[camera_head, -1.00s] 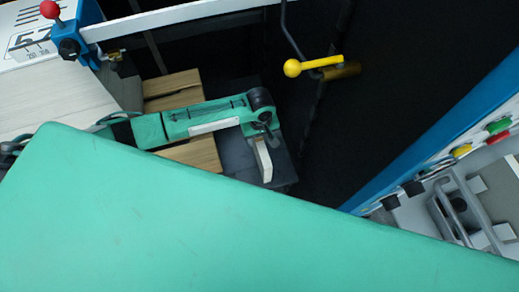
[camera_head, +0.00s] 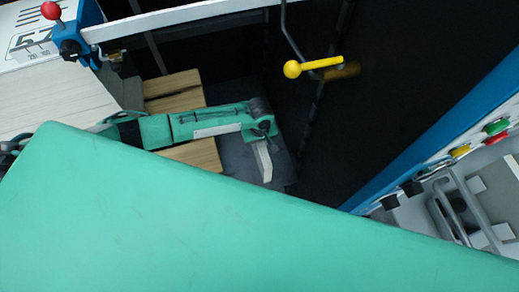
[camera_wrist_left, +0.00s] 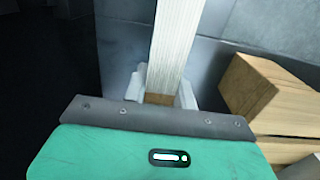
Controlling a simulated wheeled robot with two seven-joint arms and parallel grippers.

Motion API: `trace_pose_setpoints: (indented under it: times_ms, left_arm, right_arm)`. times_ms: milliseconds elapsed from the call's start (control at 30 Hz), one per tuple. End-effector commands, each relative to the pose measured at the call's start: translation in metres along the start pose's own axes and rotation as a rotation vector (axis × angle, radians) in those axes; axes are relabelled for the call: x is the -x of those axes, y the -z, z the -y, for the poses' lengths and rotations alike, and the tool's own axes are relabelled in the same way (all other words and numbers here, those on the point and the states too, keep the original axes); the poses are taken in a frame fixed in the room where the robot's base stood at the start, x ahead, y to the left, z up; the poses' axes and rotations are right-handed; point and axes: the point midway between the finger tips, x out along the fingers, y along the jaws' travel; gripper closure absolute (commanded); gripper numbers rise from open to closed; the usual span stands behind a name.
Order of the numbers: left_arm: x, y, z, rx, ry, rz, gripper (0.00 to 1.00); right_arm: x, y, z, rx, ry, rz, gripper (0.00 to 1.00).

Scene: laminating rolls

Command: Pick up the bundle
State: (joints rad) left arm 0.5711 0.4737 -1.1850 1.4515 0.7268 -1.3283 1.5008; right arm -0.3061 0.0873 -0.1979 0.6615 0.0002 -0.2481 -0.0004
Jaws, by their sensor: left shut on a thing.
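The bundle (camera_wrist_left: 180,38) shows in the left wrist view as a long, pale, ribbed strip with a brown end. It runs from between the fingers to the top edge of the picture. My left gripper (camera_wrist_left: 160,92) is shut on its near end, with one white finger on each side. In the head view my left gripper (camera_head: 262,143) is over the dark grey floor, with a narrow pale piece (camera_head: 264,163) at its tip. I cannot tell there how much is finger and how much is bundle. My right gripper is not in view.
Brown wooden blocks (camera_head: 172,88) lie beside and under my left arm; one also shows right of the gripper in the left wrist view (camera_wrist_left: 262,88). A blue-edged panel with coloured buttons (camera_head: 459,150) stands right.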

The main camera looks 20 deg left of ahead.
Motion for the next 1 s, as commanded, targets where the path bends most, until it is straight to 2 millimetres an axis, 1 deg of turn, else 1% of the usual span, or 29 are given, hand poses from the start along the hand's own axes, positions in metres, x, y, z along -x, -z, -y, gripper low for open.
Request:
trace_pose_setpoints:
  times_ms: [367,1000]
  left_arm:
    - [0.000,0.000,0.000,0.000,0.000,0.001,1.00]
    - [0.000,0.000,0.000,0.000,0.000,0.001,1.00]
  right_arm:
    - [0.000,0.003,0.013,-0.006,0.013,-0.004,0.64]
    - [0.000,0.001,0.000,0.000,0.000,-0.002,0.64]
